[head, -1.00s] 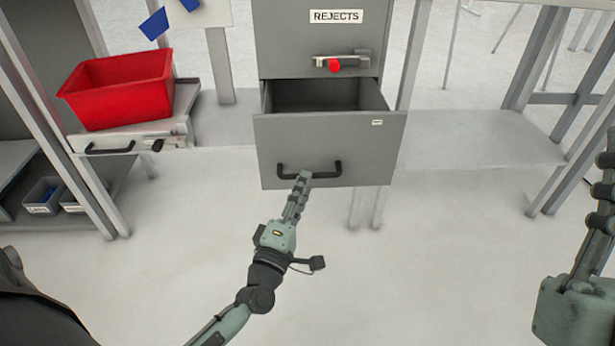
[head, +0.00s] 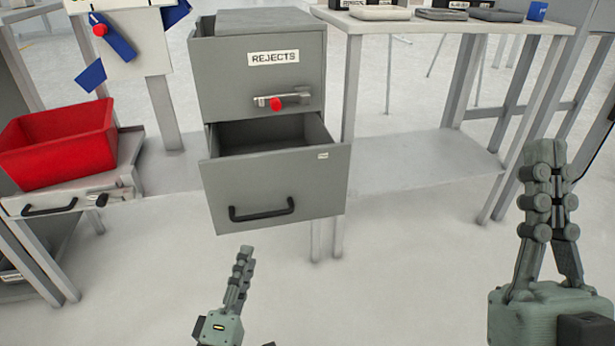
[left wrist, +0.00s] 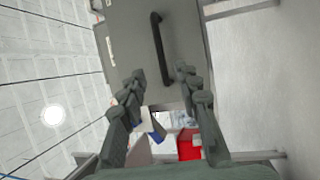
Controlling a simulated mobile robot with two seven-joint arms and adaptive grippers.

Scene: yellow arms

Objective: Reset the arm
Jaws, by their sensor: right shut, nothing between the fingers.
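The grey cabinet's lower drawer (head: 275,187) stands pulled out, below a closed upper drawer labelled REJECTS (head: 273,57). Its black handle (head: 262,209) also shows in the left wrist view (left wrist: 158,48). My left gripper (head: 245,252) is below the handle in the head view, clear of it. In the left wrist view its fingers (left wrist: 161,75) are spread with nothing held between them. My right gripper (head: 546,146) points up at the right of the head view, its fingers together and empty, well apart from the cabinet.
A red bin (head: 58,143) sits on a low grey shelf unit at the left. A table (head: 520,26) with flat trays stands at the back right. A low shelf (head: 420,170) runs right of the cabinet. The floor in front is open.

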